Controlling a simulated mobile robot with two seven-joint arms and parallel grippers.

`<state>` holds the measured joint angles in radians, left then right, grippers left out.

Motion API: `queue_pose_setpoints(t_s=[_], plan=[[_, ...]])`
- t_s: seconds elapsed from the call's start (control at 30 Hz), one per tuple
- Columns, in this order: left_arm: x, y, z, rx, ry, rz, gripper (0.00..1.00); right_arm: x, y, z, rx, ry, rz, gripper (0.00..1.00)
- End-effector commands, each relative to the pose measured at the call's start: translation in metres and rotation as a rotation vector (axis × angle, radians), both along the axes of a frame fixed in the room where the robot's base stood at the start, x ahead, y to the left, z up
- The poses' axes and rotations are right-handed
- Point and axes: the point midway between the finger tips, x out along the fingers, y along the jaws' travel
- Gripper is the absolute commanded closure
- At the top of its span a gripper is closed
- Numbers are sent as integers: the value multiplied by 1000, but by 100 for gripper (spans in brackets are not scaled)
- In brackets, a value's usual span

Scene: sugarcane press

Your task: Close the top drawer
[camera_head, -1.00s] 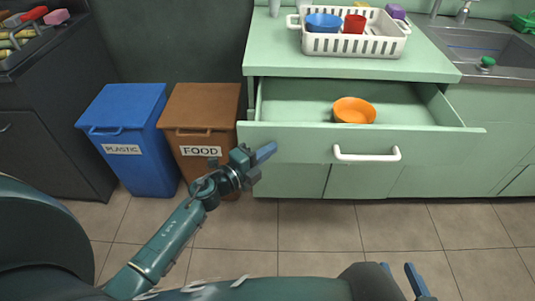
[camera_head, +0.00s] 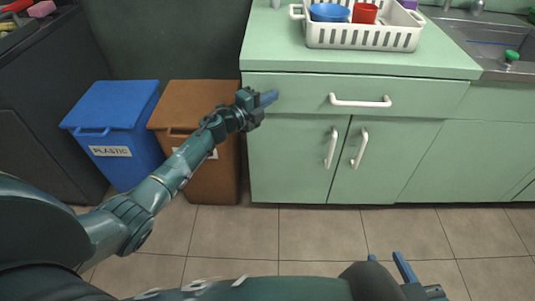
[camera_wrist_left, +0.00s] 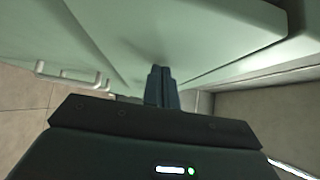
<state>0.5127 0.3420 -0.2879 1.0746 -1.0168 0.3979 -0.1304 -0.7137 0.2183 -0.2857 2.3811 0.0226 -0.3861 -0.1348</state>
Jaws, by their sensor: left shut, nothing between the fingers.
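The top drawer (camera_head: 300,90) of the light green cabinet sits flush with the cabinet front, and its inside is hidden. Its white bar handle (camera_head: 360,101) is on the front, right of my left gripper. My left gripper (camera_head: 268,98) is shut and empty, with its blue fingertips at the left end of the drawer front. In the left wrist view the shut fingers (camera_wrist_left: 161,85) point at the green front and seem to meet it. My right gripper (camera_head: 388,262) is low at the bottom of the head view, its blue fingers apart, away from the cabinet.
A white dish rack (camera_head: 365,37) with a blue bowl and red cup stands on the counter. A sink (camera_head: 475,45) is at right. Blue (camera_head: 115,120) and brown (camera_head: 190,100) bins stand left of the cabinet. The tiled floor in front is clear.

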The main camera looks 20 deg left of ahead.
Motion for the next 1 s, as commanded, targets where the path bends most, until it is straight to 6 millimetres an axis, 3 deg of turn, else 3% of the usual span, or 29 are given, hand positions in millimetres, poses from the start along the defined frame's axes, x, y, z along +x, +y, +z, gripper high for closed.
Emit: queue_pose_setpoints(t_s=[0.43, 1.0], plan=[[11, 5, 2, 1, -3, 7, 100, 3, 0, 3, 6, -53, -3, 67], [6, 5, 3, -1, -3, 1, 100, 1, 0, 1, 8, -19, -3, 67]])
